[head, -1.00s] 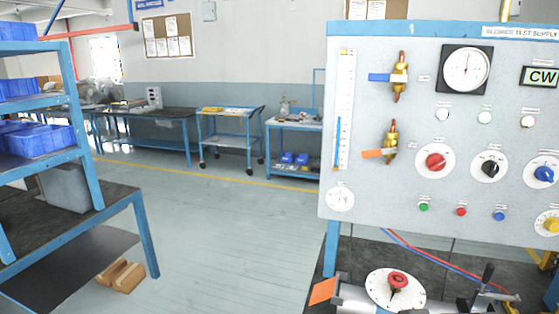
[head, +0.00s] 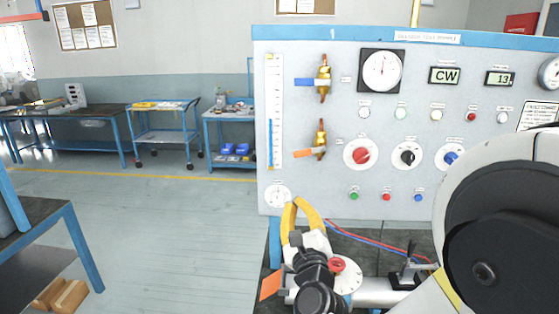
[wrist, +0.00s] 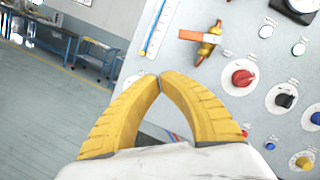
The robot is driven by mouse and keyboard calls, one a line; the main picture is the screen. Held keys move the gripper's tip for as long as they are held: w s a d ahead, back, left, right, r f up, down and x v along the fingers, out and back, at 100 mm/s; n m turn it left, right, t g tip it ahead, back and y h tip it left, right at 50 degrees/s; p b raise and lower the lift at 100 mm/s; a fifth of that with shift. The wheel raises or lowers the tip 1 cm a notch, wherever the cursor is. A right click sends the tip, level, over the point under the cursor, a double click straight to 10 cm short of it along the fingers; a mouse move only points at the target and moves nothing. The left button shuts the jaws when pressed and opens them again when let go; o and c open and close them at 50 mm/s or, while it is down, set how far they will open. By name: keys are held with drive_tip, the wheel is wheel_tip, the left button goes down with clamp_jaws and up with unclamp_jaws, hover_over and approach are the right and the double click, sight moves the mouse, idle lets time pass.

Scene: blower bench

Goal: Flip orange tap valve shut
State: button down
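The orange tap valve has a brass body (head: 320,139) and an orange lever (head: 305,153) that points left, roughly level, on the upright panel (head: 300,190). It also shows in the wrist view, its orange lever (wrist: 191,35) left of the brass body (wrist: 208,45). A like brass valve with a blue lever (head: 308,82) sits above it. My gripper (head: 296,202) has yellow fingers and is below the orange valve, in front of the panel's lower left edge. In the wrist view its fingertips (wrist: 160,78) meet with nothing between them, apart from the valve.
Red (head: 361,155), black (head: 408,154) and blue (head: 452,156) knobs stick out right of the valve. A red-knobbed dial (head: 345,274) and a pipe (head: 388,292) lie on the bench below. The floor (head: 180,230) to the left is clear.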

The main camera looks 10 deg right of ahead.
sight(303, 153)
drive_tip(key=w+d+r+m+h+p, duration=0.3)
drive_tip(key=w+d+r+m+p, duration=0.1)
drive_tip(key=w, duration=0.5)
drive_tip(key=shift+r+m, duration=0.7)
drive_tip(key=shift+r, duration=0.2)
drive_tip(key=shift+d, duration=0.1)
